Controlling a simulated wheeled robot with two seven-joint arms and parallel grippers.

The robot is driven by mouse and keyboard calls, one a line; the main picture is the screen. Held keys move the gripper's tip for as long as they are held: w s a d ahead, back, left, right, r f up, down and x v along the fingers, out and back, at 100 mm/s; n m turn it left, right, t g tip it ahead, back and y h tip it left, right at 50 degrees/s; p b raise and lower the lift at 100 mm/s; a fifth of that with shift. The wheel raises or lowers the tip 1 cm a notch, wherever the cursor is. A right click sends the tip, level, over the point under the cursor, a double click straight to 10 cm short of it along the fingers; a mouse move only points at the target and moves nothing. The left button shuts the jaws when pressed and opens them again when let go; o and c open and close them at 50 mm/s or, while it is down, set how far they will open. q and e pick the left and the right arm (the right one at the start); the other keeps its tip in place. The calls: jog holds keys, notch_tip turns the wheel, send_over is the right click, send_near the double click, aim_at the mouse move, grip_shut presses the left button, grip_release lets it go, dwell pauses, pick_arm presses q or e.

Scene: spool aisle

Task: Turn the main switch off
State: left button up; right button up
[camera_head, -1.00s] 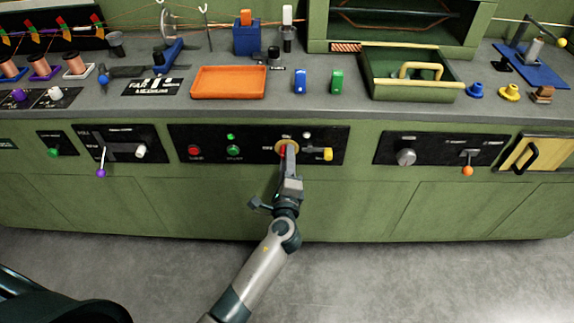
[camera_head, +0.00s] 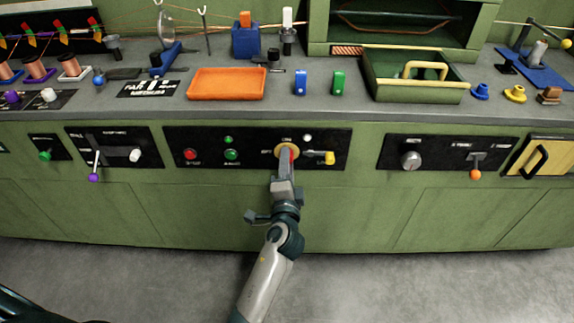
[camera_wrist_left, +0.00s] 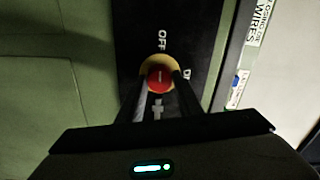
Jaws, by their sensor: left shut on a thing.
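The main switch is a red knob on a round yellow plate (camera_head: 279,149) in the middle black panel, with ON printed above it and OFF to its left. My left gripper (camera_head: 287,155) reaches up to it from below, and its fingers hide much of the knob. In the left wrist view the red knob (camera_wrist_left: 159,77) sits between the two dark fingertips of my left gripper (camera_wrist_left: 160,86), shut on it. OFF shows above the knob and ON to its right, partly hidden by a finger. I cannot tell exactly where the knob's pale mark points. My right gripper is not in view.
On the same panel are a red button (camera_head: 190,154), a green button (camera_head: 231,155) and a yellow handle (camera_head: 328,157) close right of the switch. A purple-tipped lever (camera_head: 94,176) is further left, an orange-tipped lever (camera_head: 475,173) further right. The floor in front is clear.

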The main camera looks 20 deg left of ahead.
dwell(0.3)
pick_arm(q)
jog(key=o, duration=1)
jog(key=shift+o, duration=0.2)
jog(key=shift+s, duration=0.1)
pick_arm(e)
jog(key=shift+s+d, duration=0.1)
